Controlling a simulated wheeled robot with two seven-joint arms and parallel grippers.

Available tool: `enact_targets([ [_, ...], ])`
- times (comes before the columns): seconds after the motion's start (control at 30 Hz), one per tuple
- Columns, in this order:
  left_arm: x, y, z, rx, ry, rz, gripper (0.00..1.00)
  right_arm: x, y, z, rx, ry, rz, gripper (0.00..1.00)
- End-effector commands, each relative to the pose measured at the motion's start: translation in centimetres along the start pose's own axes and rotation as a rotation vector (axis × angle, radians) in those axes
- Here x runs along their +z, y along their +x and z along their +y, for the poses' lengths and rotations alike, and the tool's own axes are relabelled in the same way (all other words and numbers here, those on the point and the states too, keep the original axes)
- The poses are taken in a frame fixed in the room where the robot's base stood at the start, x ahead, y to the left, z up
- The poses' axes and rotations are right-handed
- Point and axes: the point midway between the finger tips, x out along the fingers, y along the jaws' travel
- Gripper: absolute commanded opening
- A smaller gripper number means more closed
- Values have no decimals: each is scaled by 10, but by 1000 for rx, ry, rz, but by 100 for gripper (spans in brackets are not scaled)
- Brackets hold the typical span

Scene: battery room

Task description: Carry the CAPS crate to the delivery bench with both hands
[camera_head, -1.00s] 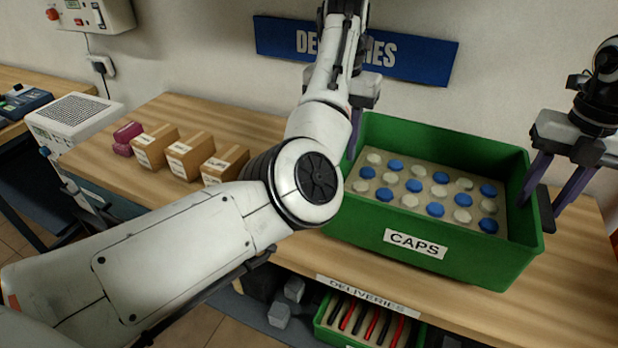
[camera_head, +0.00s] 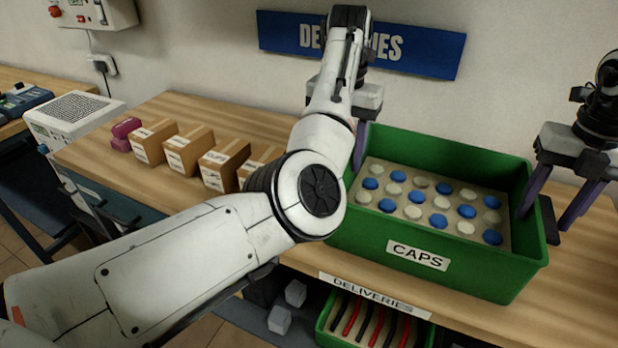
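The green CAPS crate (camera_head: 470,275) holds rows of blue and white caps on a tan insert. It sits upright on the wooden delivery bench (camera_head: 590,300), under the blue wall sign. My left gripper (camera_head: 361,142) is at the crate's left wall.
Several small cardboard boxes (camera_head: 184,152) and pink items (camera_head: 122,140) stand on the bench left of the crate. The bench edge carries a DELIVERIES label (camera_head: 372,293). A green crate of red and black items (camera_head: 325,340) is below. The wall is close behind.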

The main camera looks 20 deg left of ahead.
Motion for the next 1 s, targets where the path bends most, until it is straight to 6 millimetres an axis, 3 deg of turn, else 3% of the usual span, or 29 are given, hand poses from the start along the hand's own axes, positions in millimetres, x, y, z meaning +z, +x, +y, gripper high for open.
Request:
enact_targets([
  [0.43, 0, -10, -1, -1, 2, -2, 56, 0, -1, 1, 1, -2, 0, 56],
  [0.8, 1, -84, -1, -4, 2, -3, 56, 0, -1, 1, 1, -2, 0, 56],
  [1.0, 0, -112, 0, -2, 1, 0, 56, 0, -1, 1, 1, -2, 0, 56],
])
